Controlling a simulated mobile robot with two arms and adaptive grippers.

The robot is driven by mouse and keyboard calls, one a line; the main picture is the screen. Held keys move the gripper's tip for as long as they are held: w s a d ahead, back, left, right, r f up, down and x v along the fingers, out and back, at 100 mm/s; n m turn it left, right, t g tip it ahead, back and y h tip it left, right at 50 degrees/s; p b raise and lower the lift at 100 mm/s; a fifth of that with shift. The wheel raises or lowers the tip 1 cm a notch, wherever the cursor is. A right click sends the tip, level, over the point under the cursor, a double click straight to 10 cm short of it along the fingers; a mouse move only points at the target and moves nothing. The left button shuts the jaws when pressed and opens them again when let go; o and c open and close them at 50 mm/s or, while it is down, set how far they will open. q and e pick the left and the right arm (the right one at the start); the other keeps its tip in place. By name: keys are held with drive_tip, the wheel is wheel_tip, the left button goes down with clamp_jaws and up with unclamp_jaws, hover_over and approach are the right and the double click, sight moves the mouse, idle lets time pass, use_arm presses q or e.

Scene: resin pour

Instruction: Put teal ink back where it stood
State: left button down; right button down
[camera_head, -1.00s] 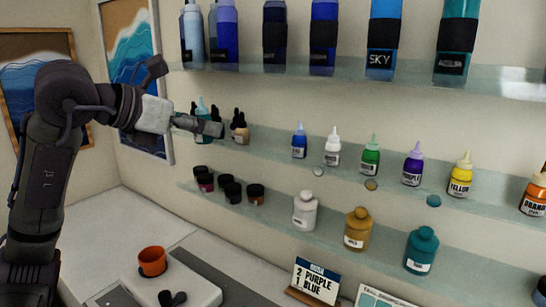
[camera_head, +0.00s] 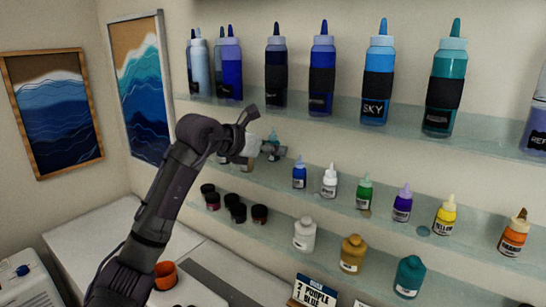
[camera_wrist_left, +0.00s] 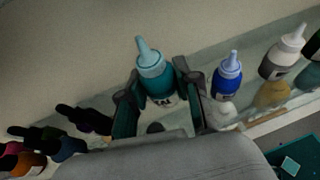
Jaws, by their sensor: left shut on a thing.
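The teal ink (camera_wrist_left: 152,78) is a small teal bottle with a pale pointed cap. In the left wrist view it stands roughly upright between the two fingers of my left gripper (camera_wrist_left: 158,104), which is shut on it. In the head view the teal ink (camera_head: 273,137) shows at my left gripper (camera_head: 272,151), at the middle shelf (camera_head: 330,201), just left of a small blue bottle (camera_head: 299,176). The gripper hides its lower part, so I cannot tell whether its base touches the shelf. My right gripper is not in view.
White (camera_head: 329,181), green (camera_head: 364,192), purple (camera_head: 402,204), yellow (camera_head: 446,216) and orange (camera_head: 514,233) bottles stand right of the blue one. Dark-capped droppers (camera_wrist_left: 84,119) stand left of my gripper. Tall bottles line the upper shelf (camera_head: 395,127); jars and wide bottles stand below.

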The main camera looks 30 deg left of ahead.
sight(268, 160)
use_arm(q)
drive_tip(key=shift+s+a+f, duration=0.1)
drive_tip(key=shift+a+f, duration=0.1)
drive_tip(key=shift+f, duration=0.4)
drive_tip(key=shift+d+f+p, duration=0.1)
drive_tip(key=shift+f+p, duration=0.65)
drive_tip(key=shift+f, duration=0.2)
drive_tip(key=shift+f+p, duration=0.6)
drive_tip(key=shift+p, duration=0.1)
drive_tip(key=shift+w+f, duration=0.15)
drive_tip(key=shift+w, duration=0.05)
drive_tip(key=shift+f, duration=0.1)
drive_tip(key=shift+f+b, duration=0.2)
drive_tip(key=shift+b, duration=0.15)
drive_tip(key=c, duration=0.8)
unclamp_jaws()
